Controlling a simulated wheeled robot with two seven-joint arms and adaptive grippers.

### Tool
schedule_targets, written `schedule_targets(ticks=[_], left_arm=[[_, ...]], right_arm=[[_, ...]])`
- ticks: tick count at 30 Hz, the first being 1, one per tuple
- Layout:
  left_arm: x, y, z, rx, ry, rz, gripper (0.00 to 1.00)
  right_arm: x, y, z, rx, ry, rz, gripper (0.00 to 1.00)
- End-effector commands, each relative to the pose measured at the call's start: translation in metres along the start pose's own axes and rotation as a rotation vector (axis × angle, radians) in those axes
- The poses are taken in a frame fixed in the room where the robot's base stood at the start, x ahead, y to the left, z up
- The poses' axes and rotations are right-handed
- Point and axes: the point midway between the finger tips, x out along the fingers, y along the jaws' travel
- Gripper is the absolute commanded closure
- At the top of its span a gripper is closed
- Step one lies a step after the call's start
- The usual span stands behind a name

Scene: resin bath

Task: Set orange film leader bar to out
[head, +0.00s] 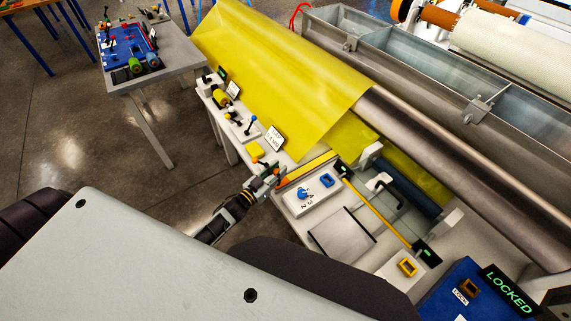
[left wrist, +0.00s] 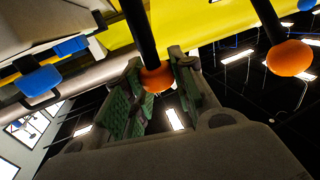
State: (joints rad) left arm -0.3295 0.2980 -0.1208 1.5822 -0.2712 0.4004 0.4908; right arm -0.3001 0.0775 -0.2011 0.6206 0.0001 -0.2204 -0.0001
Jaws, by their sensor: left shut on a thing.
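My left gripper (head: 266,182) reaches the front edge of the bench beside the yellow film. In the left wrist view its green-padded fingers (left wrist: 155,98) are shut on an orange ball knob (left wrist: 157,78) at the end of a black rod (left wrist: 138,30). A second orange knob (left wrist: 290,57) on another black rod stands free to the right. Orange parts (head: 284,180) show by the fingers in the head view, partly hidden by the gripper. I cannot tell the bar's setting from these frames. My right gripper is not in view.
Yellow film (head: 285,70) slopes over the bench. A white block with blue controls (head: 312,194), a yellow rod (head: 378,215) and a grey plate (head: 342,234) lie to the right. A LOCKED display (head: 508,290) sits at lower right. A steel trough (head: 400,60) stands behind.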

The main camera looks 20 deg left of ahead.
Motion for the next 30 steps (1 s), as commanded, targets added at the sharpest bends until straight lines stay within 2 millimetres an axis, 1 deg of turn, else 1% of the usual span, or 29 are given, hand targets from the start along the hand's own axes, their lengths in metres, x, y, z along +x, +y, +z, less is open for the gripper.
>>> schedule_targets(ticks=[3,6,16,17,21,22,28,30], left_arm=[[-0.0067,-0.0019,-0.0008,-0.001,0.0,0.0,1.0],[-0.0093,-0.0025,-0.0004,-0.001,0.0,0.0,1.0],[-0.0105,-0.0031,0.001,0.0,-0.001,0.0,1.0],[-0.0106,-0.0031,0.0011,0.0,-0.001,0.0,0.72],[-0.0103,-0.003,0.001,0.0,-0.001,0.0,0.53],[-0.0102,-0.003,0.0009,0.0,-0.001,0.0,0.51],[-0.0095,-0.0027,0.0003,0.0,0.0,0.0,0.51],[-0.0094,-0.0026,0.0002,0.0,0.0,0.0,0.51]], right_arm=[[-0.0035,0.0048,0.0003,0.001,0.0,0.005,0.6],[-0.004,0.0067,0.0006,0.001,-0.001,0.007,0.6],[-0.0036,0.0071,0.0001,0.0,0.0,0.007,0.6],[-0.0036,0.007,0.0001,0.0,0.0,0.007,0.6],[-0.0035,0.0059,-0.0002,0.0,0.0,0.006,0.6],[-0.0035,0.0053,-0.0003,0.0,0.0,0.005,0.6],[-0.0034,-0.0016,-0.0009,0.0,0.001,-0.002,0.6],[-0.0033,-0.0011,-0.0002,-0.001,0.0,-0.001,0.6]])
